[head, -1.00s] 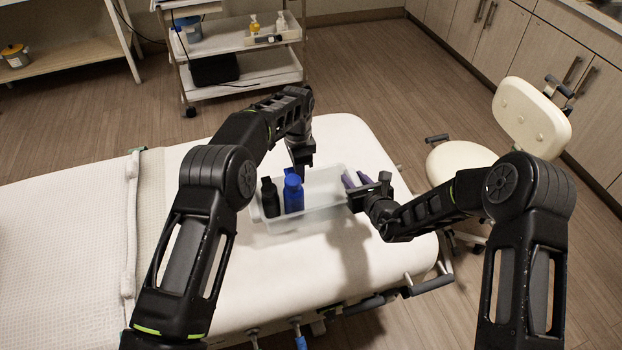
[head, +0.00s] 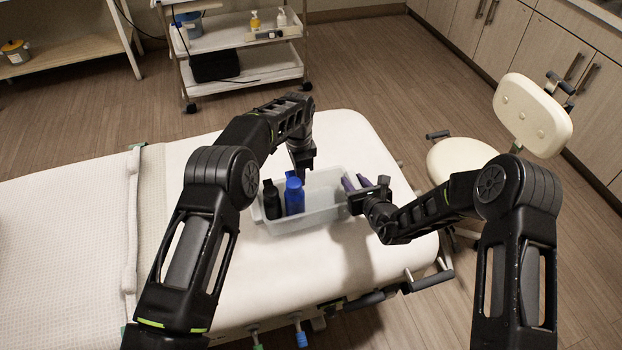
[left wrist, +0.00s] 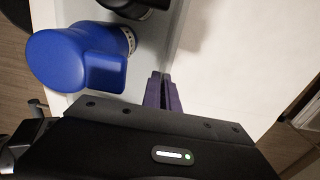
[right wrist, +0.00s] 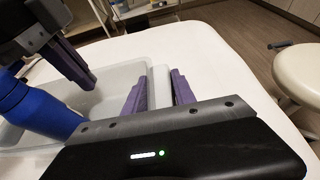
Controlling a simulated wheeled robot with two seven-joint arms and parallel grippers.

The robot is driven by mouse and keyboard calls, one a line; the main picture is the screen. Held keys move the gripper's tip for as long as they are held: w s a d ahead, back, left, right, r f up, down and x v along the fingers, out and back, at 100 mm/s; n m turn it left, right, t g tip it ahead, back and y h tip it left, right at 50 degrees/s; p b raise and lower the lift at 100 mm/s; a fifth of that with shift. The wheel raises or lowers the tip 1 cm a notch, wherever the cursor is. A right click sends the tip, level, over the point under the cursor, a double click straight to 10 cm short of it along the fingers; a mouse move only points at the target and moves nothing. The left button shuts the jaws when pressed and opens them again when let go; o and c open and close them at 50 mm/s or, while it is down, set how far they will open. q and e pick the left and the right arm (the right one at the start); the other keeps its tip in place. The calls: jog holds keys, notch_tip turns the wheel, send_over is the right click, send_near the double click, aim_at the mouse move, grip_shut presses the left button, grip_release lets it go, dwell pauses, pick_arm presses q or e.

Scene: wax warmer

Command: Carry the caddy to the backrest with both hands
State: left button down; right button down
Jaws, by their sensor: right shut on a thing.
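The caddy (head: 325,214) is a translucent whitish bin on the bed. My right gripper (right wrist: 160,92) is shut on the caddy's right-end wall, one purple finger on each side. My left gripper (head: 303,170) points down at the caddy's far side, behind the blue bottle. In the left wrist view its purple fingers (left wrist: 163,92) are close together at the caddy's edge, beside the blue bottle (left wrist: 80,60). Whether they clamp the wall is unclear.
The white padded bed (head: 210,290) has clear surface left of and in front of the caddy. A cream stool (head: 535,115) stands to the right. A trolley (head: 250,85) with bottles and a black box stands behind the bed.

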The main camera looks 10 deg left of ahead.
pick_arm(q)
jog(key=shift+d+f, duration=0.4)
jog(key=shift+f, duration=0.25)
pick_arm(e)
jog(key=shift+a+f, duration=0.25)
jog(key=shift+f, duration=0.45)
pick_arm(q)
jog(key=c, duration=2)
grip_release()
pick_arm(e)
jog(key=c, duration=1.4)
grip_release()
pick_arm(q)
jog(key=shift+o, duration=1.4)
jog(key=shift+a, duration=0.15)
pick_arm(e)
jog(key=o, duration=0.3)
jog(key=shift+s+d, duration=0.1)
pick_arm(q)
jog(key=shift+o, duration=0.4)
jog(key=shift+a, duration=0.1)
pick_arm(e)
jog(key=shift+o, duration=0.3)
jog(key=shift+d, duration=0.1)
pick_arm(q)
notch_tip(320, 180, up, 12)
pick_arm(e)
jog(key=v, duration=1.2)
